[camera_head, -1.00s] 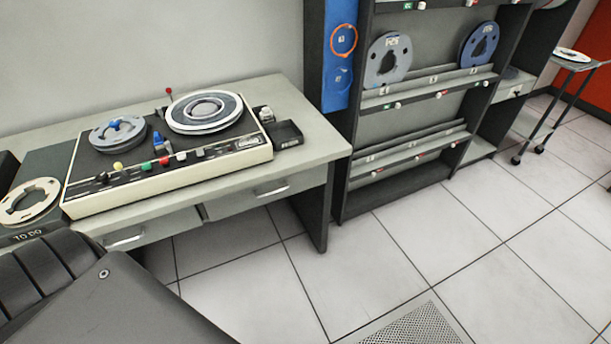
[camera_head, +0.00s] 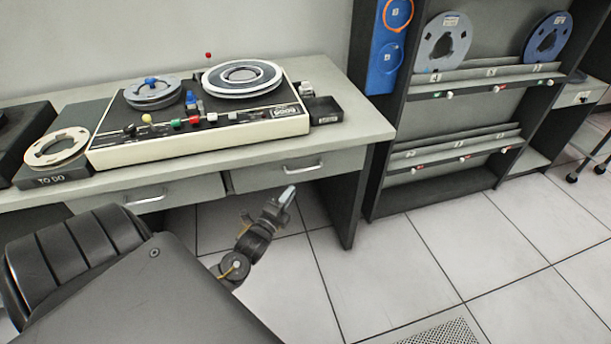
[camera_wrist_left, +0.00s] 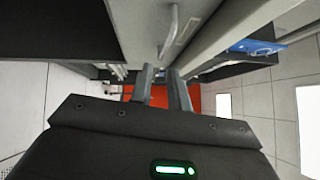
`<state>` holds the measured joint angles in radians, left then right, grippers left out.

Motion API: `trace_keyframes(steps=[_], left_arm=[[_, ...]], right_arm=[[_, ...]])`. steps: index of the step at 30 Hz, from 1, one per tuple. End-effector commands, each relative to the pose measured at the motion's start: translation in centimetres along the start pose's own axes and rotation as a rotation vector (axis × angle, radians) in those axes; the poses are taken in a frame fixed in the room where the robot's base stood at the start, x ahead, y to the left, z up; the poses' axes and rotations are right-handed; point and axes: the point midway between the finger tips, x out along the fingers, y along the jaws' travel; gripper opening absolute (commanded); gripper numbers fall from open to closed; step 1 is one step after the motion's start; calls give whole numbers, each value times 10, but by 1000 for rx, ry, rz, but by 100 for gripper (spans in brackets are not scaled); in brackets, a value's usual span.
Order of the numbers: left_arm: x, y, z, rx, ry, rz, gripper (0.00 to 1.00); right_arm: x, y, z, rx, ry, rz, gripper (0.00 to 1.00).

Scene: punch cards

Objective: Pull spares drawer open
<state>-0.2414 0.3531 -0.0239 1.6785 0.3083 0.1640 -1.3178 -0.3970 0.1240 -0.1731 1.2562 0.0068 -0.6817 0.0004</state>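Two grey drawers sit under the desk top, a left one (camera_head: 185,191) and a right one (camera_head: 262,178). Each has a silver bar handle, the left one (camera_head: 145,199) and the right one (camera_head: 303,167). I cannot read which drawer is the spares drawer. My left gripper (camera_head: 288,192) is just below and in front of the right drawer, apart from its handle. In the left wrist view its two fingers (camera_wrist_left: 160,72) stand apart with nothing between them. A bar handle (camera_wrist_left: 170,32) shows beyond the fingertips there. My right gripper is out of view.
A tape deck (camera_head: 205,125) and a black tray (camera_head: 323,111) stand on the desk (camera_head: 352,125). A reel lies on the "TO DO" box (camera_head: 40,178) at left. A reel rack (camera_head: 450,165) stands to the right.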

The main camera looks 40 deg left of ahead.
Motion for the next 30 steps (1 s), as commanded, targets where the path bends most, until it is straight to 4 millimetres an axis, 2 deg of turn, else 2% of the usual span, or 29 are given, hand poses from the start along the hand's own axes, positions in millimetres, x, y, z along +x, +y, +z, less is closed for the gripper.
trace_keyframes(steps=[3,8,21,25,30], left_arm=[[2,-8,1,20,-1,-23,18],[11,-8,2,19,-2,-21,18],[87,-9,2,17,-3,-19,18],[101,-8,1,16,-1,-18,18],[109,-8,1,16,-1,-17,18]], right_arm=[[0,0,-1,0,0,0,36],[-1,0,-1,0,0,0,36],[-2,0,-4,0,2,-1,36],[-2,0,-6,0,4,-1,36],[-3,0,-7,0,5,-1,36]])
